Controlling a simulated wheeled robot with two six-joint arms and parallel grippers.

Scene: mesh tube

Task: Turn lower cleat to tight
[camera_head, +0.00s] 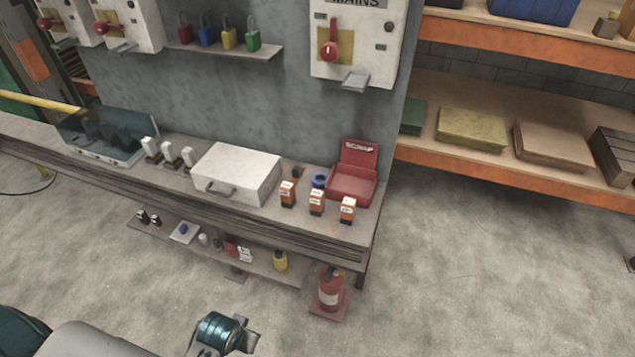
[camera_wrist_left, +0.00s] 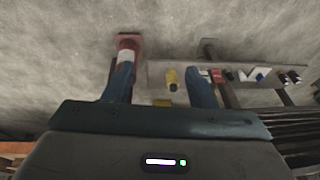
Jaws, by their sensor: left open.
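I cannot make out a cleat in either view. My left gripper (camera_head: 248,337) shows at the bottom of the head view, in front of the bench and over the concrete floor. In the left wrist view my left gripper (camera_wrist_left: 160,88) has its two blue fingers spread apart, with nothing held between them. My right gripper is in neither view.
The bench (camera_head: 220,222) carries a white case (camera_head: 238,172), a red scrap bin (camera_head: 352,183) and small orange-labelled blocks. A lower shelf holds small items. The fire extinguisher (camera_head: 331,288) stands by the bench's right end. A mains box (camera_head: 355,45) hangs above. Floor right is clear.

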